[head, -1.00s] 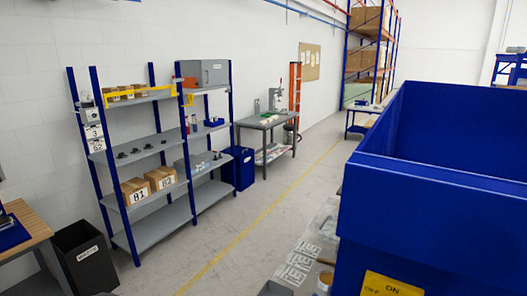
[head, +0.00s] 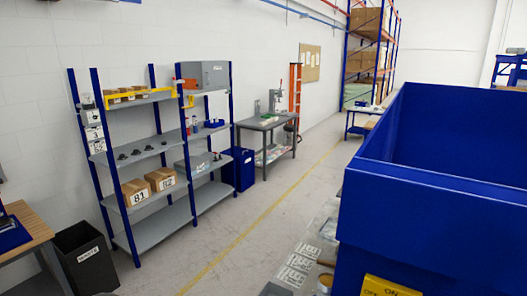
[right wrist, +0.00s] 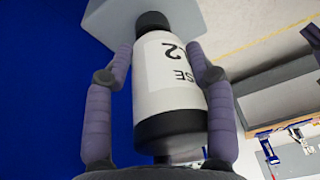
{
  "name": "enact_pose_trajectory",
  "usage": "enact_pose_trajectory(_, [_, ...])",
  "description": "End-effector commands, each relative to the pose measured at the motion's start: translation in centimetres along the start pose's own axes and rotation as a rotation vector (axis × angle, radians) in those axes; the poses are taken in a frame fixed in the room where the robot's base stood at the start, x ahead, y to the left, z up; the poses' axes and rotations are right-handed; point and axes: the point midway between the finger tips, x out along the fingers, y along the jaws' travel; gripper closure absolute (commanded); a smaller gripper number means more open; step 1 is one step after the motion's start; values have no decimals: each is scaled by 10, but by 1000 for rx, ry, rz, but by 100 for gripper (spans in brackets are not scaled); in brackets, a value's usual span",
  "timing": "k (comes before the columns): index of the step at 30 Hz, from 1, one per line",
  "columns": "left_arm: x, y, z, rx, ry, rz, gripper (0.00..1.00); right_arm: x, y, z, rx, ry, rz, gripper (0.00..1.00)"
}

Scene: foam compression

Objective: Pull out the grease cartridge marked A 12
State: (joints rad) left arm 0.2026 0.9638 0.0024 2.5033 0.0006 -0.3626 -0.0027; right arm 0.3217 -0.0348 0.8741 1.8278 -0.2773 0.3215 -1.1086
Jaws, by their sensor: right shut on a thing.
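A white cylinder with black ends (right wrist: 175,85), which looks like the grease cartridge, is in the right wrist view. Its label reads upside down and is partly turned away; I can make out "2" and "SE", but no "A 12". My right gripper (right wrist: 157,55) has its two purple segmented fingers shut on the cylinder, one on each side. The cylinder's far black end meets a grey block (right wrist: 103,18) at the top; I cannot tell whether it sits in it or is clear of it. My left gripper is in neither view.
A shelf rack (head: 160,145) with boxes, a dark waste bin (head: 85,262) and a grey bench (head: 262,124) stand along the wall. The floor between is clear.

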Motion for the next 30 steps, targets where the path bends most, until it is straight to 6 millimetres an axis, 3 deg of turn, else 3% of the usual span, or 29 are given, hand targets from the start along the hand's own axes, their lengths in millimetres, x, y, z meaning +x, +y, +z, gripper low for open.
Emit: enact_pose_trajectory(30, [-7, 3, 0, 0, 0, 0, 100, -11, 1, -3, 0, 1, 3, 100])
